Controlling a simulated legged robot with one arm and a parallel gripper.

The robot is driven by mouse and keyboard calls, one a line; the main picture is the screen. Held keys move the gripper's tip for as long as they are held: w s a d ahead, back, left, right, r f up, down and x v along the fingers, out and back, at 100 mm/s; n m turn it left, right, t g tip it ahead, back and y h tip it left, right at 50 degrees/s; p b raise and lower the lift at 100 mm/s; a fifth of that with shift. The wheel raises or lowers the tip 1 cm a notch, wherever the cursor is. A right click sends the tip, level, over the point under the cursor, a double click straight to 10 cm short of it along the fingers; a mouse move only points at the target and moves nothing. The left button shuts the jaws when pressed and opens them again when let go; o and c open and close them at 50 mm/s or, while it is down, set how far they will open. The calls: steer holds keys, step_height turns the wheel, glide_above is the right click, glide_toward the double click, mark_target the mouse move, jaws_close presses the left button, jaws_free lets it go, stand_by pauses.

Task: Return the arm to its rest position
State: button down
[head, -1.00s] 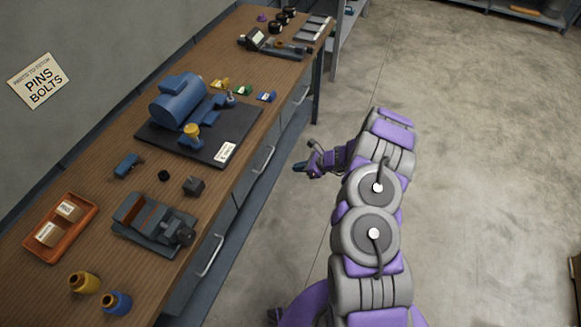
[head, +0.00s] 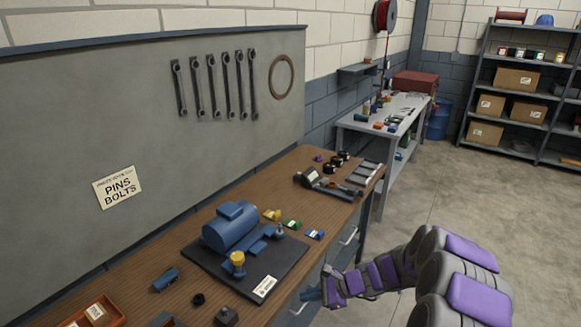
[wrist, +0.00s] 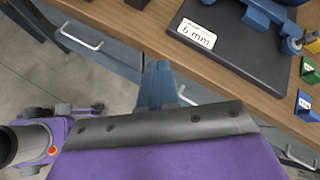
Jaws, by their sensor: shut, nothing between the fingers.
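My gripper (head: 311,294) is at the front edge of the wooden workbench (head: 140,278), beside the drawers, in the head view. Its blue fingers are together with nothing held. In the wrist view the shut fingers (wrist: 157,88) point toward the drawer fronts below the bench edge. My arm, grey and purple, reaches in from the lower right of the head view.
A blue casing (head: 231,226) sits on a dark plate (head: 203,262) labelled "6 mm" in the wrist view. Drawer handles (wrist: 80,37) stick out near my gripper. Open concrete floor (head: 440,208) lies right of the bench. A grey side table (head: 385,128) stands behind.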

steer(key=s+a+r+n+g+h, duration=0.35)
steer(key=s+r+n, duration=0.55)
steer(key=s+r, duration=0.65)
steer(key=s+d+r+n+h, duration=0.1)
steer(key=s+d+n+h, duration=0.2)
steer(key=s, duration=0.9)
steer(key=s+d+r+n+h, duration=0.2)
steer(key=s+d+n+h, duration=0.2)
steer(key=s+d, duration=0.5)
steer(key=s, duration=0.3)
steer(key=shift+r+g, duration=0.1)
steer(key=shift+g, duration=0.15)
